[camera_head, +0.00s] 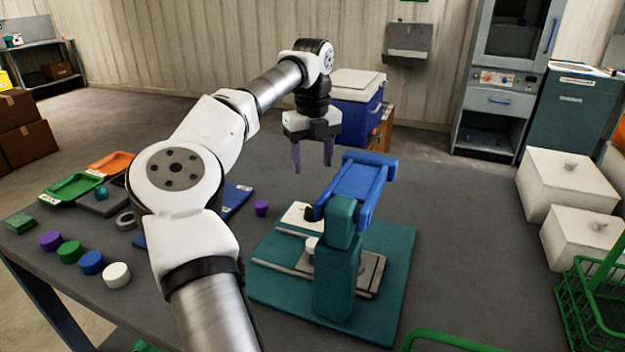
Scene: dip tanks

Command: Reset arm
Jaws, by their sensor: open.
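My gripper (312,155) hangs above the far part of the grey table (430,210), with its two purple fingers pointing down and apart. It is open, and nothing shows between the fingers. My arm is raised and bent, and it crosses the left middle of the view. The gripper is above and a little left of the blue top of a teal device (338,265), which stands on a teal base plate (395,305). I cannot judge the exact gap between the fingers and the device.
Purple (51,241), green (70,251), blue (91,262) and white (117,274) caps line the table's left. A green tray (70,188) and an orange tray (112,162) lie behind. A green basket (590,300) stands right. The table's right part is clear.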

